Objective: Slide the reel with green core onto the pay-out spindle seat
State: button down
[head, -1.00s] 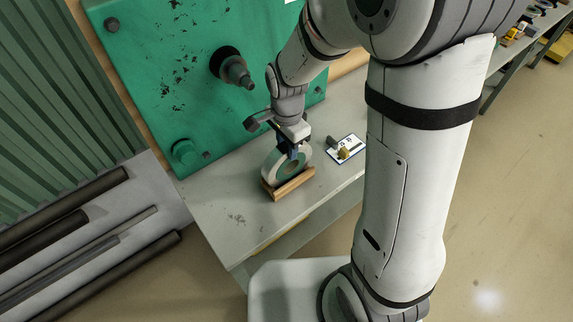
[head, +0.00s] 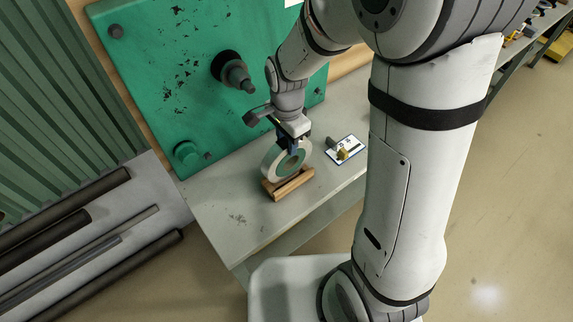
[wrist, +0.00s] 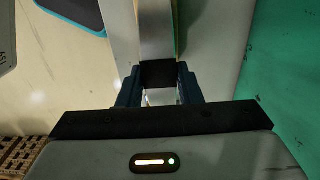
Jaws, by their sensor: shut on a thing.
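The reel (head: 270,164), a pale ring with a green core, is upright at the wooden cradle (head: 288,189) on the bench. It looks slightly raised, but I cannot tell if it is fully clear of the cradle. My gripper (head: 292,146) is shut on the reel's upper rim from above. In the wrist view the reel (wrist: 156,35) runs edge-on up from between the fingers of my gripper (wrist: 158,76). The spindle (head: 236,74), dark grey with a black flange, sticks out of the green panel, above and left of my gripper. Its seat is bare.
A card with small parts (head: 345,149) lies right of the reel. Dark pipes (head: 75,205) lie on the left. The bench's front left is clear.

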jog(key=shift+r+p, duration=1)
jog(key=shift+r, duration=0.65)
jog(key=c, duration=1.5)
grip_release()
jog(key=shift+f, duration=0.1)
grip_shut()
